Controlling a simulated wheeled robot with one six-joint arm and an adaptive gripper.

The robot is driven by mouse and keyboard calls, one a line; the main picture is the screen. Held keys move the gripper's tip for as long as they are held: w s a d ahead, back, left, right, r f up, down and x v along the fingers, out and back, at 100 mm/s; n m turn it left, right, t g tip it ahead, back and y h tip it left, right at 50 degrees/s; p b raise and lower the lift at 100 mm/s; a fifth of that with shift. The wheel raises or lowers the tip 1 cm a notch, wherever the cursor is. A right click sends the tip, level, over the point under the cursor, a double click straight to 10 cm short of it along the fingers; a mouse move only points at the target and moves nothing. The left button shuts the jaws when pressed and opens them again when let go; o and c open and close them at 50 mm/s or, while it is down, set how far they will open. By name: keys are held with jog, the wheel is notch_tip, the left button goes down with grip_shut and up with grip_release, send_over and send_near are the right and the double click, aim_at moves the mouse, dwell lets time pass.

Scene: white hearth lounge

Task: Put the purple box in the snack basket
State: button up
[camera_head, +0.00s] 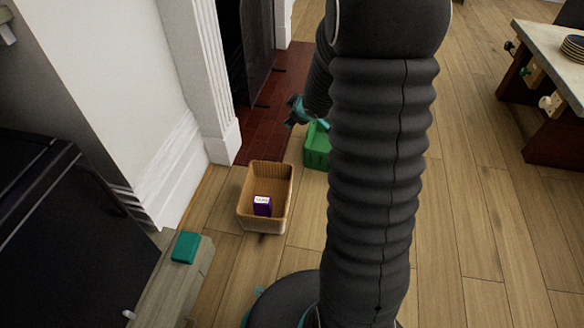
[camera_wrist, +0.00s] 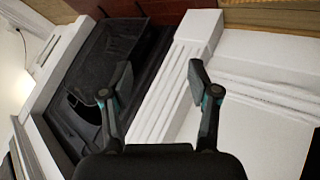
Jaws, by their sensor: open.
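The purple box (camera_head: 262,206) has a white top and lies inside the tan woven basket (camera_head: 246,214), near its front end. The basket stands on the wooden floor beside the white hearth surround. My gripper (camera_head: 294,111) is above the floor, beyond the basket and apart from it, near a green container. In the wrist view my gripper (camera_wrist: 160,76) is open with nothing between its fingers. The box and the basket are not visible in the wrist view.
A green container (camera_head: 317,147) stands behind the basket, partly hidden by my arm. A teal box (camera_head: 185,247) lies on a low ledge at left, by a black cabinet (camera_head: 70,220). A table (camera_head: 555,60) with plates stands at right. The floor between is clear.

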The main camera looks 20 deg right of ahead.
jog(key=s+a+r+m+g+h, duration=0.1)
jog(key=s+a+r+m, duration=0.1)
jog(key=s+r, duration=0.5)
jog(key=s+a+r+m+h, duration=0.1)
jog(key=s+a+r+m, duration=0.2)
jog(key=s+r, duration=0.35)
jog(key=s+a+r+m+g+y, duration=0.1)
jog(key=s+a, duration=0.4)
jog(key=s, duration=0.4)
jog(key=s+a+r+m+g+y, duration=0.1)
jog(key=s+a, duration=0.4)
jog(key=s, duration=0.4)
jog(key=shift+s+r+y, duration=0.2)
jog(key=shift+r+y, duration=0.2)
